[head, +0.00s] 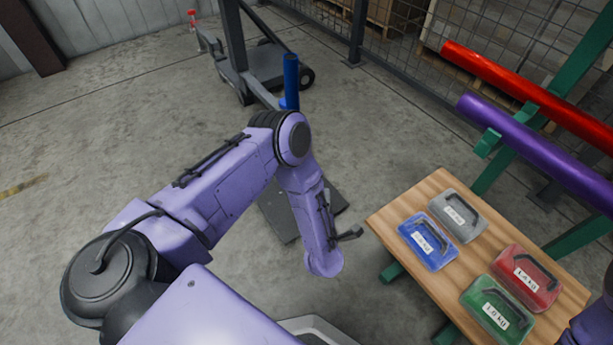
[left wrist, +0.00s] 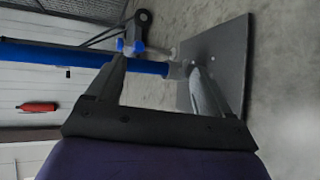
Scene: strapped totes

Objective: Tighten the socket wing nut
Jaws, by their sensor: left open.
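A blue post (head: 290,78) stands up behind my left arm in the head view, with a dark base plate (head: 279,214) on the floor. The left wrist view shows the blue post (left wrist: 60,56) lying sideways, with a grey base plate (left wrist: 235,65) at its right end. Two blue lobes around a grey middle, apparently the wing nut (left wrist: 130,46), show beside the post near the tip of one finger. I cannot tell whether they touch. My left gripper (left wrist: 155,64) is open, its fingers towards the post's lower part. My right gripper is out of view.
A wooden table (head: 450,284) at the right carries labelled grey, blue, red and green cases. Purple (head: 540,150) and red (head: 530,95) bars lie on a green rack behind it. A grey wheeled cart (head: 240,65) stands at the back. Floor at the left is clear.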

